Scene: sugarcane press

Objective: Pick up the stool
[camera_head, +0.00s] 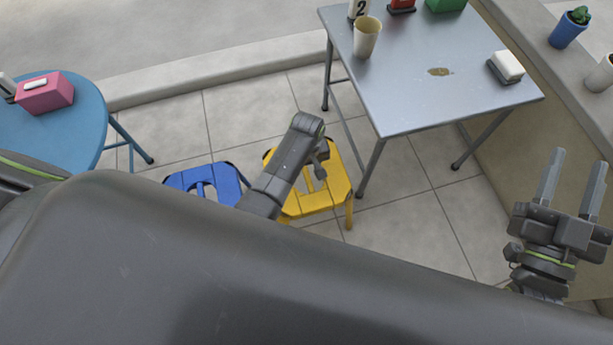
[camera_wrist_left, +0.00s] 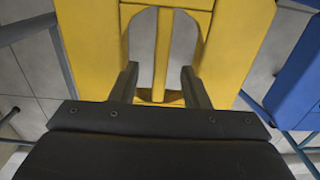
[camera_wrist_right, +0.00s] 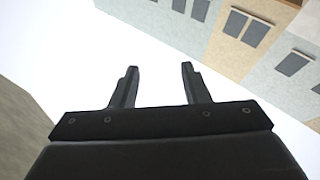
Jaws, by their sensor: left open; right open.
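A yellow stool (camera_head: 339,181) stands on the tiled floor beside the metal table, partly hidden by my left arm. A blue stool (camera_head: 222,177) stands to its left. My left gripper (camera_head: 319,169) is over the yellow stool's seat, pointing down. In the left wrist view, the open left gripper (camera_wrist_left: 159,72) is at the cut-out of the yellow stool (camera_wrist_left: 85,48), its fingers on either side of a narrow yellow bar; contact cannot be told. The blue stool (camera_wrist_left: 296,85) shows at the right edge. My right gripper (camera_head: 577,162) is open, empty and raised at the right, away from both stools.
The metal table (camera_head: 420,100) carries a cup (camera_head: 367,37) and a small white-topped box (camera_head: 506,67); its legs stand close to the yellow stool. A round blue table (camera_head: 75,125) with a pink box (camera_head: 45,93) is at the left. A counter (camera_head: 560,75) runs along the right.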

